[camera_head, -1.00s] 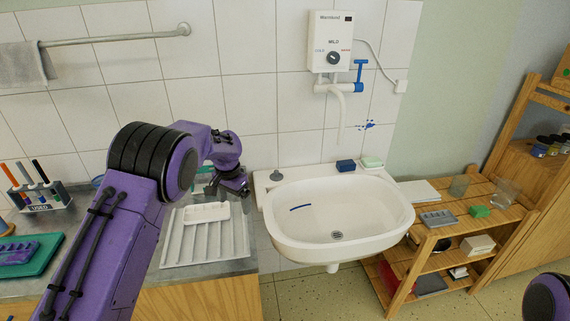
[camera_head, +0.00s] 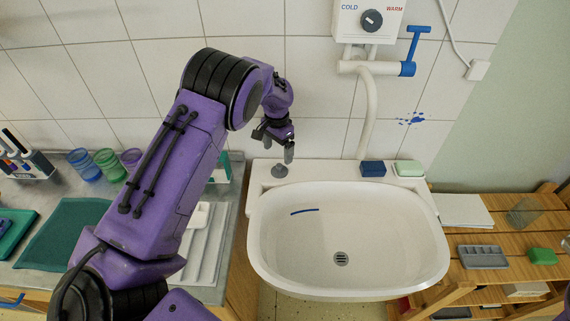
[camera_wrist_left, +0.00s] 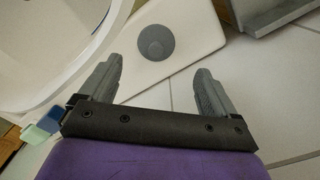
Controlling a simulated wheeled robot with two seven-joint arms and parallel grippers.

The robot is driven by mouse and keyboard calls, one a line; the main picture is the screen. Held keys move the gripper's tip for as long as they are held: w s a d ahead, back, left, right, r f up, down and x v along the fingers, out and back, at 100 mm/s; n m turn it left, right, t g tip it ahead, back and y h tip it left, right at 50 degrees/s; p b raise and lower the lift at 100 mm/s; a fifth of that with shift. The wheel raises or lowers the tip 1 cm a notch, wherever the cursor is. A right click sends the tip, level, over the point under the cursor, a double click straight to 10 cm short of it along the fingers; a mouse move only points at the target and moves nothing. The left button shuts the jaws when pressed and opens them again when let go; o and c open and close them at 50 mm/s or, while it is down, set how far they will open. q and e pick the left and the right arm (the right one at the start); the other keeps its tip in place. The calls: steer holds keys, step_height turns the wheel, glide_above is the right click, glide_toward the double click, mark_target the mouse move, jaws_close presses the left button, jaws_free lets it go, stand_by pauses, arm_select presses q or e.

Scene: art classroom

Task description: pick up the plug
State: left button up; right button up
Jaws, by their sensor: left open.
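The plug (camera_head: 280,170) is a small grey disc with a knob on top. It stands on the back left corner of the white sink (camera_head: 437,215). In the left wrist view the plug (camera_wrist_left: 156,43) shows from above as a round grey disc on the white ledge, beyond and between the two fingers. My left gripper (camera_head: 276,150) is just above the plug in the head view, pointing down, open and empty. It also shows in the left wrist view (camera_wrist_left: 152,88) with its fingers wide apart. My right gripper is not in view.
A blue block (camera_head: 373,169) and a green soap-like block (camera_head: 409,168) sit on the sink's back ledge. The tap pipe (camera_head: 370,115) rises behind the sink. A white ribbed drainer (camera_head: 208,250) lies left of it. A wooden shelf (camera_head: 510,247) stands to the right.

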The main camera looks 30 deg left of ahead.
mark_target(279, 165)
arm_select(q)
steer(key=f+p, duration=0.1)
steer(key=s+f, duration=0.1)
steer(key=shift+s+d+f+p, duration=0.15)
steer(key=shift+s+f+p, duration=0.05)
steer(key=shift+f+p, duration=0.15)
steer(key=f, duration=0.1)
steer(key=w+f, duration=0.1)
steer(key=f, duration=0.1)
steer(key=f+p, duration=0.1)
steer(key=shift+w+d+f, duration=0.15)
steer(key=shift+w+f, duration=0.1)
steer(key=shift+w, duration=0.05)
steer(key=shift+s+r, duration=0.15)
steer(key=shift+s, duration=0.15)
steer(key=shift+s+r, duration=0.1)
steer(key=c, duration=1.2)
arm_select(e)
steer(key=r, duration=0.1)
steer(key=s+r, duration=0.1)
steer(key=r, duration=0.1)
